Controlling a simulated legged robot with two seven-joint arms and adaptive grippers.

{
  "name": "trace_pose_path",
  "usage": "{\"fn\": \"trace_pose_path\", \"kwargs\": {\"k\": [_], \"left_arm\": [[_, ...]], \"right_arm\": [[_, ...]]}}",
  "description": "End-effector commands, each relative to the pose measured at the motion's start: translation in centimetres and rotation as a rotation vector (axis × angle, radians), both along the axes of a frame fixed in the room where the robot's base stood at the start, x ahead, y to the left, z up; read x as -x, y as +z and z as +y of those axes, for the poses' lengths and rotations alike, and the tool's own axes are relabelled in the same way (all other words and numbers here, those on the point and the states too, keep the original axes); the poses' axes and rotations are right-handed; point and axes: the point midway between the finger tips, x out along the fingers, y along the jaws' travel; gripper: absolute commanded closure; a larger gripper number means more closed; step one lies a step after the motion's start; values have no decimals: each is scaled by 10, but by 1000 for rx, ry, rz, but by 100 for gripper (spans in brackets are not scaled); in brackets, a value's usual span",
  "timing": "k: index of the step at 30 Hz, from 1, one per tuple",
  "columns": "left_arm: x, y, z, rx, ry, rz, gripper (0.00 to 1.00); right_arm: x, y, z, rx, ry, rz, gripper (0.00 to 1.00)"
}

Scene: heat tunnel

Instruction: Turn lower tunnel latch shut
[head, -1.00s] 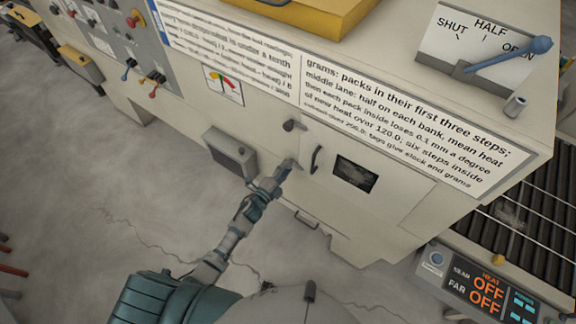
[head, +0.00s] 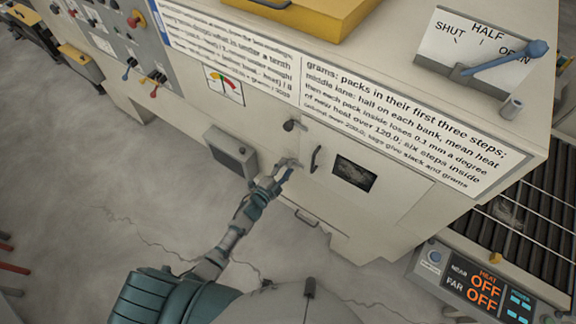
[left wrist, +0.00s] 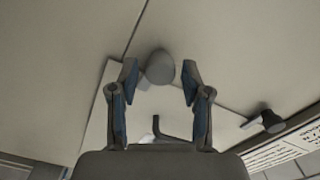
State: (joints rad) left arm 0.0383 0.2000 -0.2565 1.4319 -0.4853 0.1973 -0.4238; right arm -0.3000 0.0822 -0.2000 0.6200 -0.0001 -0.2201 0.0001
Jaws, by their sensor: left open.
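The lower tunnel latch (left wrist: 160,67) shows in the left wrist view as a dark grey rounded knob at the edge of the small door. My left gripper (left wrist: 160,80) is open, with one finger on each side of the knob; whether either finger touches it I cannot tell. In the head view my left gripper (head: 287,165) is at the door's left edge and mostly hides the lower latch. The upper latch (head: 292,124) is a dark knob above it; it also shows in the left wrist view (left wrist: 267,121). My right gripper is in neither view.
The door handle (head: 316,159) and dark window (head: 354,173) are just right of my left gripper. A grey box (head: 232,152) sticks out of the machine wall to its left. A lower handle (head: 306,218) is below. Open floor lies at the left.

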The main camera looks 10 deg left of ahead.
Motion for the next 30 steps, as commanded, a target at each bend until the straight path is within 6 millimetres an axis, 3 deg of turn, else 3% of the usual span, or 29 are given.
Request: {"fn": "trace_pose_path", "kwargs": {"k": [24,30], "left_arm": [[60,1,22,0,0,1,52],[66,1,24,0,0,-2,52]], "right_arm": [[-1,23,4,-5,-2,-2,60],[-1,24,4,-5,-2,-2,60]]}}
